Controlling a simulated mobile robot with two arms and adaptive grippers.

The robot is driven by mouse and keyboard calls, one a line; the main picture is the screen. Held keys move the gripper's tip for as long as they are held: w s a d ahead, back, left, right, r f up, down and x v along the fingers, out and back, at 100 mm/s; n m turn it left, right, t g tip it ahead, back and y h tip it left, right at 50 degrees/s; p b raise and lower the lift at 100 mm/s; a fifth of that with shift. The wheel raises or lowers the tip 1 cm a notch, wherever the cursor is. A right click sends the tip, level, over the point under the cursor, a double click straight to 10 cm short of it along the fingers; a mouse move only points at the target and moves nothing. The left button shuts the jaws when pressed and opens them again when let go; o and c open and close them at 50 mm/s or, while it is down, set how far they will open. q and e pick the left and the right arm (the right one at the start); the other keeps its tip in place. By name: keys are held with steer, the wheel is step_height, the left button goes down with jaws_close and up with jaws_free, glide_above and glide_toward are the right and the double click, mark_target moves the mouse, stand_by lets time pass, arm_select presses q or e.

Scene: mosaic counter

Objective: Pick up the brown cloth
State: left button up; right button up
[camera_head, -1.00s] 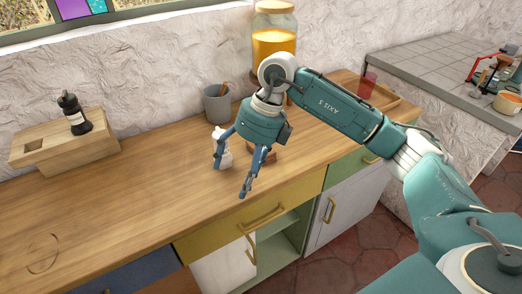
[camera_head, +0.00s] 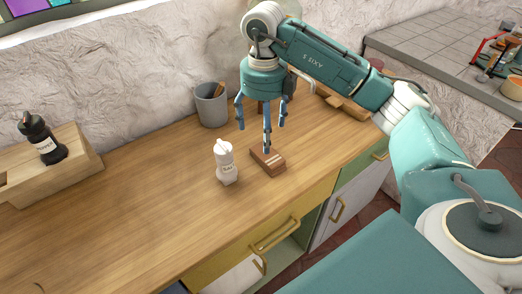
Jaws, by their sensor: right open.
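A small folded brown cloth (camera_head: 271,164) with light stripes lies on the wooden counter in the head view. It is right of a white salt shaker (camera_head: 226,162). My right gripper (camera_head: 262,136) points down just over the cloth's back edge. Its blue fingers are spread open and nothing is between them. The nearest fingertip overlaps the cloth's back part in the picture; I cannot tell if it touches. My left gripper is not in view.
A grey cup (camera_head: 211,106) stands behind, near the rough white wall. A dark pepper mill (camera_head: 42,138) stands on a wooden box (camera_head: 70,166) at the left. The counter (camera_head: 130,215) is clear at the front left.

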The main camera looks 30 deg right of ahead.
mark_target(265, 156)
steer(key=f, duration=0.1)
steer(key=s+f, duration=0.1)
steer(key=f, duration=0.1)
steer(key=shift+f, duration=0.3)
steer(key=shift+f+p, duration=0.3)
steer(key=shift+f, duration=0.3)
step_height(265, 156, down, 5)
steer(key=shift+r+p, duration=0.1)
steer(key=shift+p, duration=0.75)
steer(key=shift+w, duration=0.1)
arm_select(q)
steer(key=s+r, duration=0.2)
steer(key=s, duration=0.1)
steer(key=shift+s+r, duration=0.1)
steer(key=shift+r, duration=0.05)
arm_select(e)
steer(key=c, duration=1.2)
